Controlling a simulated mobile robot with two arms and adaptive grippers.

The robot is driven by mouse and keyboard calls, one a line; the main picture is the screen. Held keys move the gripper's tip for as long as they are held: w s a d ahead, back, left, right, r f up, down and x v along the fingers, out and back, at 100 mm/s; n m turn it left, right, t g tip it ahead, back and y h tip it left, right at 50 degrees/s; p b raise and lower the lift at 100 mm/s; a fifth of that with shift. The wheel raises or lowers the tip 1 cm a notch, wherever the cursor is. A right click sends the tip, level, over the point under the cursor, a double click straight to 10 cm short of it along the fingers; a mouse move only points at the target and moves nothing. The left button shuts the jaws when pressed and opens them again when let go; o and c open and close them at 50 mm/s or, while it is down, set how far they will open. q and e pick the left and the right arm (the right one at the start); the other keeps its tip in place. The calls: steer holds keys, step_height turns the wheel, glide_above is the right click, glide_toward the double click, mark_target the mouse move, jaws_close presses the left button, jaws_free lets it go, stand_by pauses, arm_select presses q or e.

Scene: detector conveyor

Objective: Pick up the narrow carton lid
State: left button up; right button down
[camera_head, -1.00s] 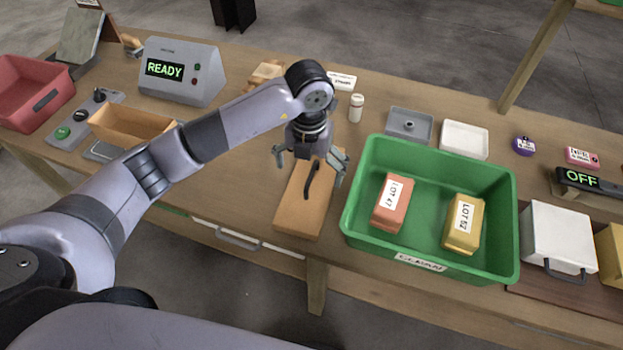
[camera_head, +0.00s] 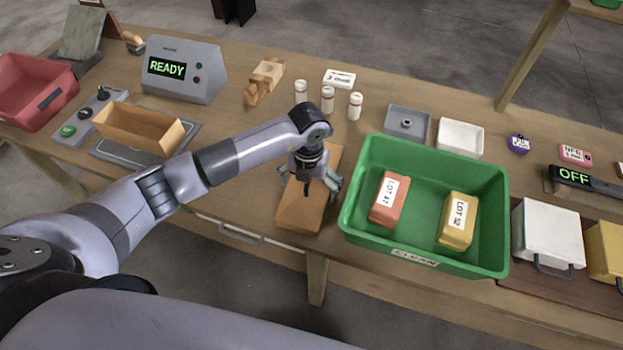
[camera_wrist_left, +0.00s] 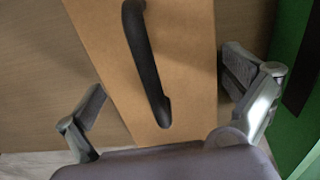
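The narrow carton lid (camera_head: 302,214) is a long tan board with a black handle, lying on the table left of the green tote. In the left wrist view the lid (camera_wrist_left: 190,50) runs between my fingers, and its curved black handle (camera_wrist_left: 146,62) stands along its middle. My left gripper (camera_head: 307,186) is above the lid, fingers spread to either side. In the left wrist view the open fingers of the gripper (camera_wrist_left: 165,105) are apart from the lid's edges and hold nothing. In the head view the gripper hides part of the lid and handle. My right gripper is not in view.
The green tote (camera_head: 352,222) with two labelled packs stands close right of the lid. An open tan carton (camera_head: 140,128) sits on a grey plate at left. Several white bottles (camera_head: 328,99) stand behind the arm. The grey machine (camera_head: 184,68) reads READY.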

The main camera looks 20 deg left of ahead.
arm_select(q)
steer(key=c, duration=0.8)
steer(key=shift+c, duration=0.2)
steer(key=shift+r, duration=0.15)
